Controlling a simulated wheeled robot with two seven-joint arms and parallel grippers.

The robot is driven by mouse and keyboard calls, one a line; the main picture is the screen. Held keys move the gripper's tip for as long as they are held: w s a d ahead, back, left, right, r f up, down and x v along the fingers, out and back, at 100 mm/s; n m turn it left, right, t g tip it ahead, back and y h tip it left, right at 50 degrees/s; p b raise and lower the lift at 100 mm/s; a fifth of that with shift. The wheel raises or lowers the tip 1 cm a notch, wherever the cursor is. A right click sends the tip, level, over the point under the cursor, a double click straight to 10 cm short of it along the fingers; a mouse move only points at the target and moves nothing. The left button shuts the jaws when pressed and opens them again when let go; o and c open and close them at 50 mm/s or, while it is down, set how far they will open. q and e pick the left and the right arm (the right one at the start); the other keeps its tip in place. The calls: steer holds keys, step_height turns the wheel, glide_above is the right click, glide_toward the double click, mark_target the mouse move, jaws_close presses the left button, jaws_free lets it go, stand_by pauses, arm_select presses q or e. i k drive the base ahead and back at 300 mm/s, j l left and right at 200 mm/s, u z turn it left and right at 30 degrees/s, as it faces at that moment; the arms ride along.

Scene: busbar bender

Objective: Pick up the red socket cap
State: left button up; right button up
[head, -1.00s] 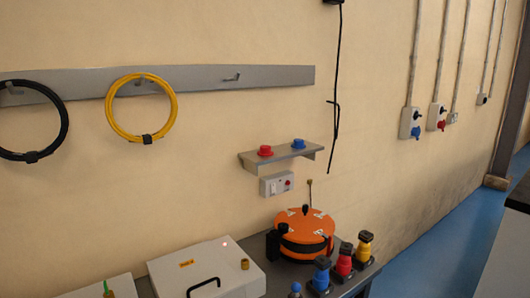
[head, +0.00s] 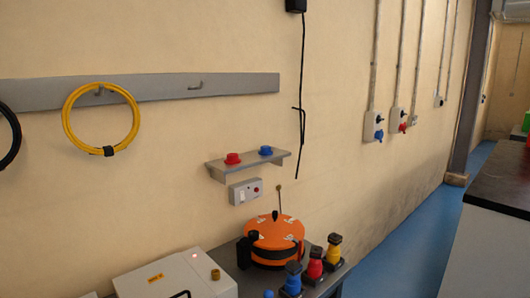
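The red socket cap (head: 233,159) sits on a small grey wall shelf (head: 222,173), near its left end. A blue cap (head: 265,150) sits to its right on the same shelf, apart from it. Neither of my grippers shows in the head view.
Below the shelf are a wall switch box (head: 246,191) and a bench with an orange and black reel (head: 275,238), a white box (head: 178,277) and blue, red and yellow connectors (head: 314,264). A yellow cable coil (head: 101,119) hangs at left. Blue floor (head: 402,240) is clear at right.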

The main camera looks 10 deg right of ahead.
mark_target(231, 158)
steer(key=i+l, duration=0.15)
steer(key=l, duration=0.3)
steer(key=i+l+u, duration=0.1)
steer(key=l, duration=0.35)
steer(key=i+l, duration=0.2)
steer(key=l, duration=0.25)
steer(key=i+l+u, duration=0.1)
steer(key=l, duration=0.35)
steer(key=i+l, duration=0.15)
steer(key=l, duration=0.3)
steer(key=i+l+u, duration=0.1)
steer(key=l, duration=0.35)
steer(key=i+l, duration=0.15)
steer(key=l, duration=0.3)
